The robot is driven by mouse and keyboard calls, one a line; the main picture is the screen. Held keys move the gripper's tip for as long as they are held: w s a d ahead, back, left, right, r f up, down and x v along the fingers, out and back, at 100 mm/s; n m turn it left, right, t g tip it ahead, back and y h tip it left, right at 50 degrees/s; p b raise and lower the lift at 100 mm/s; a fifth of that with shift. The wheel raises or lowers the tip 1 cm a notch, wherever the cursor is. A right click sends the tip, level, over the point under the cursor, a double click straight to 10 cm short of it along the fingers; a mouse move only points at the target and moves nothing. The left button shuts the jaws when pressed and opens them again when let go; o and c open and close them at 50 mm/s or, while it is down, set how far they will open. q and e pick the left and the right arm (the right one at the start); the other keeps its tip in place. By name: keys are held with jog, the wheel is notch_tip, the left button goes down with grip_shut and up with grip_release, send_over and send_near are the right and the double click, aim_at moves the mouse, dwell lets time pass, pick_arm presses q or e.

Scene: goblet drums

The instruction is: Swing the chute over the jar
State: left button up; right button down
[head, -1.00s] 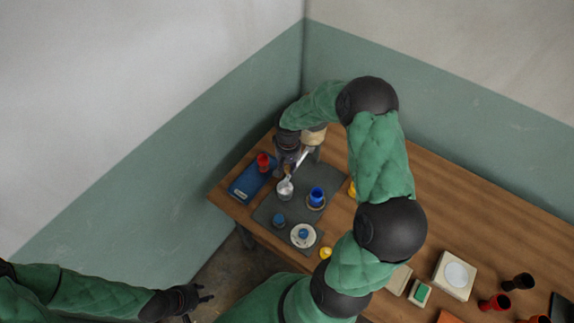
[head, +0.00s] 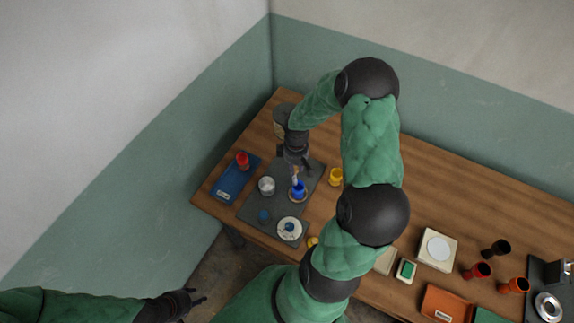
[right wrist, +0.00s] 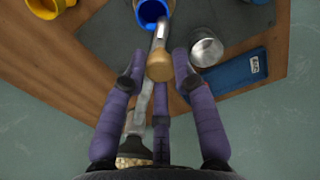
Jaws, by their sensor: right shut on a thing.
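The chute (right wrist: 161,35) is a pale metal spout with a round tan knob (right wrist: 159,67). My right gripper (head: 296,171) is shut on the knob; its purple fingers (right wrist: 160,82) stand around it in the right wrist view. The chute's free end overlaps the near rim of a blue jar (right wrist: 153,10), which stands on a round coaster in the head view (head: 298,189). A silver metal jar (right wrist: 206,48) stands beside it, clear of the chute, also in the head view (head: 266,186). My left gripper (head: 197,299) is empty, fingers apart, off the table.
A dispenser (head: 283,117) with pale contents stands behind my right gripper. The dark mat (head: 255,207) also bears a white saucer (head: 290,229). A blue tray (head: 234,184) with a red cup lies left; a yellow cup (head: 336,177) stands right. Several cups and boxes lie farther right.

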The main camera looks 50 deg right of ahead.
jog(key=shift+s+d+n, duration=0.4)
jog(key=shift+d+n, duration=0.3)
jog(key=c, duration=1)
grip_release()
jog(key=shift+r, duration=0.1)
notch_tip(320, 180, up, 12)
jog(key=shift+f, duration=0.1)
